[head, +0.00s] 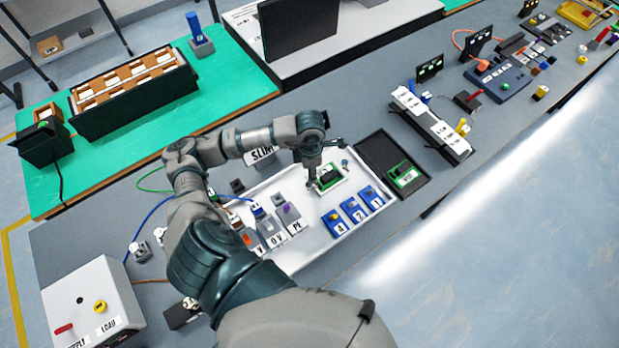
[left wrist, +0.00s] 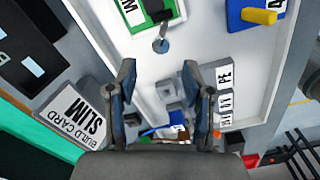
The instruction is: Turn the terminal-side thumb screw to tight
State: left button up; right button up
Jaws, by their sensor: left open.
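A white tray (head: 318,240) holds a small green board with a black part (head: 328,177). The green board (left wrist: 134,30) also shows at the top of the left wrist view. A grey-blue round-headed screw (left wrist: 160,45) stands at its edge. A similar small blue-grey head (head: 345,163) shows beside the board in the head view; I cannot tell whether it is tight or which side is the terminal side. My left gripper (head: 324,164) is above the board. In the left wrist view its two fingers (left wrist: 161,80) are apart and empty, with the screw beyond the fingertips.
Blue numbered blocks (head: 354,210) and grey labelled blocks (head: 290,215) stand in the tray. A black case with a green board (head: 405,176) lies to the right. A SLIM build card (left wrist: 74,113) stands left. Wires run at the tray's left.

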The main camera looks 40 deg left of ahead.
aim_at(312, 187)
pick_arm(q)
jog(key=r, duration=0.2)
jog(key=d+r, duration=0.1)
jog(key=r, duration=0.2)
jog(key=shift+d, duration=0.15)
pick_arm(e)
jog(key=shift+d+f, duration=0.1)
jog(key=shift+d, duration=0.2)
